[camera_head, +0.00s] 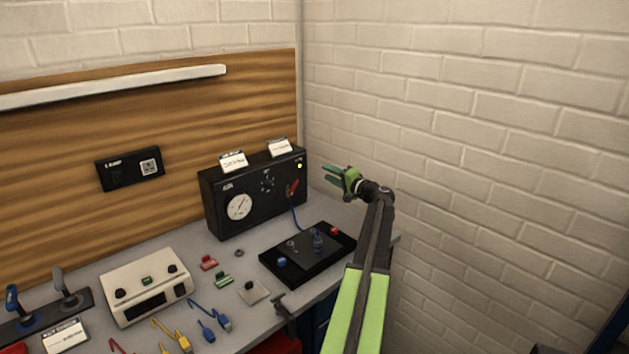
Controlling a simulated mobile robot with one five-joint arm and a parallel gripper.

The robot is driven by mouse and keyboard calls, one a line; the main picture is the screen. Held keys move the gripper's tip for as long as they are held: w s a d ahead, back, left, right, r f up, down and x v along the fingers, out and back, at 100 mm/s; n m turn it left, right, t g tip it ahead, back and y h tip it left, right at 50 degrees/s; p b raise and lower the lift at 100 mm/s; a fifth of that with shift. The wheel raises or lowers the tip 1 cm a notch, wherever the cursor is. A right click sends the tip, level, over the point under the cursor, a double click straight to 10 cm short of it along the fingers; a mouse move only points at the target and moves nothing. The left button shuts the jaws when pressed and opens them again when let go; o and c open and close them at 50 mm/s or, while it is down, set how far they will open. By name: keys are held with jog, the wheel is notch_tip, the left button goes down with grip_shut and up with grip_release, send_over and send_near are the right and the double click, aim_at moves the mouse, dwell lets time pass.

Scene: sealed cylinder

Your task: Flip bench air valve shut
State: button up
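The black bench air panel (218,193) stands at the back of the bench, near the wall corner. It carries a round white gauge (238,207) on its left and a small dial at its upper middle. A red valve lever (292,188) sits on its right side, tilted, with a blue hose running down from below it. My gripper (329,174) is to the right of the panel, apart from the lever, with its green fingers pointing left. The fingers look spread with a gap between them and nothing held. The lever's exact setting is too small to read.
A black plate (270,264) with small fittings lies in front of the panel. A cream box (120,287), clips and coloured leads (215,317) cover the bench to the left. A brick wall (500,180) stands close on the right. Two white cards (233,161) top the panel.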

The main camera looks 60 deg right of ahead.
jog(key=s+a+f+n+b, duration=0.2)
jog(key=a+f+n+b, duration=0.2)
jog(key=a+n, duration=0.1)
jog(key=n+b, duration=0.2)
jog(key=b, duration=0.2)
send_near(297, 184)
jog(key=x, duration=0.8)
jog(key=shift+w, duration=0.2)
jog(key=shift+c, duration=0.3)
grip_shut()
